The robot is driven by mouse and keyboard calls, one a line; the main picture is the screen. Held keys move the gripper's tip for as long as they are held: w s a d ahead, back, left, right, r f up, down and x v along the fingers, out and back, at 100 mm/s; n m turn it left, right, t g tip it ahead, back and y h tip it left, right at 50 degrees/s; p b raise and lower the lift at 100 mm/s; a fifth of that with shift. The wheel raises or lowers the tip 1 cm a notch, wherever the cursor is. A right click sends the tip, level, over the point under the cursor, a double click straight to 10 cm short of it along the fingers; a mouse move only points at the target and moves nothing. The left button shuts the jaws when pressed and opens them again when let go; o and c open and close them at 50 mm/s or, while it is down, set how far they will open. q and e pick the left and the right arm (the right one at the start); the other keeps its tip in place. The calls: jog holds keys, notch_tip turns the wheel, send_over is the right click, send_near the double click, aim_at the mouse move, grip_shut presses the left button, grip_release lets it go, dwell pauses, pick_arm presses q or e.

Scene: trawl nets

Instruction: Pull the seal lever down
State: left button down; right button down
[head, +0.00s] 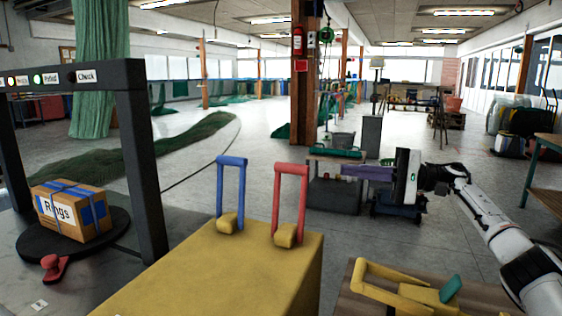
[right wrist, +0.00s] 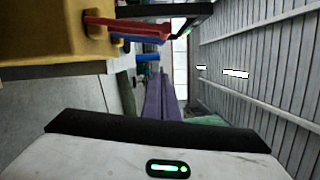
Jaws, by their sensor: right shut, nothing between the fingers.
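A yellow block (head: 220,275) stands at the front centre with two upright loop levers on top, one blue (head: 231,190) and one red (head: 290,200). I cannot tell by any label which is the seal lever. My right gripper (head: 343,171) is shut and empty, its purple fingers pointing left. In the head view it appears to the right of the red lever, with a visible gap. In the right wrist view the fingers (right wrist: 160,98) show below the red lever (right wrist: 130,27) and the blue lever (right wrist: 135,39). My left gripper is not in view.
A box marked Rings (head: 72,212) sits on a dark round plate (head: 30,243) under a black frame (head: 100,76). A red handle (head: 55,266) lies nearby. A yellow device with a looped handle (head: 400,284) rests on a wooden table at lower right.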

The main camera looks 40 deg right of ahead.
jog(key=w+a+r+p, duration=0.1)
jog(key=w+a, duration=0.4)
jog(key=a, duration=0.5)
jog(key=shift+r+p, duration=0.25)
jog(key=shift+p, duration=0.55)
jog(key=shift+w+a, duration=0.1)
jog(key=shift+a, duration=0.1)
